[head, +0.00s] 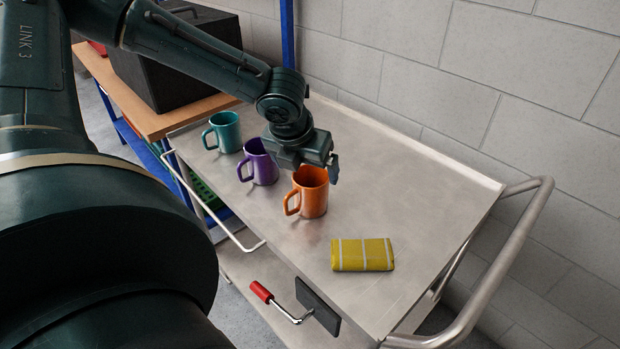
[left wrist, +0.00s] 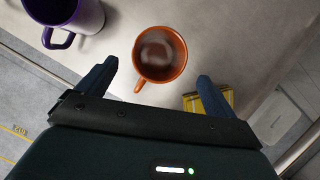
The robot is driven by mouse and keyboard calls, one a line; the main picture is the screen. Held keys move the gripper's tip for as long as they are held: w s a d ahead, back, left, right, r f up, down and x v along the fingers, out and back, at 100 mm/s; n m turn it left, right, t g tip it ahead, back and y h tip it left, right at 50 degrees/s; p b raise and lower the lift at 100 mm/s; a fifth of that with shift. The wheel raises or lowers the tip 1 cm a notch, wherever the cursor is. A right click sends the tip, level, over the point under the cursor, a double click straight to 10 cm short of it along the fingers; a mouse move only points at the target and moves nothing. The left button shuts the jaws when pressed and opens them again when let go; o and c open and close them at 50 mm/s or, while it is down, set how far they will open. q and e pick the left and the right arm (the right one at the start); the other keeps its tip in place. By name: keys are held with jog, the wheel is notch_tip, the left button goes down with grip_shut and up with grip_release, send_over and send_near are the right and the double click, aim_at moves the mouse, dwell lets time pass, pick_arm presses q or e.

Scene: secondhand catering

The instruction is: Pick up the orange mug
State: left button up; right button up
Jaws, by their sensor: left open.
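The orange mug (head: 312,198) stands upright on the metal trolley top, with its handle towards the left in the head view. In the left wrist view the orange mug (left wrist: 160,54) is seen from above, lying between the line of my two fingers and just beyond them. My left gripper (head: 333,168) is above and behind the mug in the head view. It also shows in the left wrist view (left wrist: 157,82), with its fingers apart and nothing between them. Whether a finger touches the mug cannot be told. My right gripper is not in view.
A purple mug (head: 262,165) stands close left of the orange one, with a teal mug (head: 225,132) beyond it. A yellow striped cloth (head: 362,255) lies on the trolley top (head: 425,210) in front. A squeegee-like tool (head: 300,303) with a red handle is lower down. A wall stands behind.

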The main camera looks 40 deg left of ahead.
aim_at(311, 182)
pick_arm(q)
jog(key=b+x, duration=0.1)
jog(key=x, duration=0.5)
jog(key=shift+w+a+f, duration=0.15)
jog(key=shift+a+f, duration=0.05)
jog(key=shift+f, duration=0.1)
jog(key=shift+w+f+b, duration=0.15)
jog(key=shift+f+b, duration=0.1)
jog(key=shift+b, duration=0.05)
jog(key=shift+c, duration=1.4)
jog(key=c, duration=1)
jog(key=shift+o, duration=0.2)
jog(key=shift+r, duration=0.1)
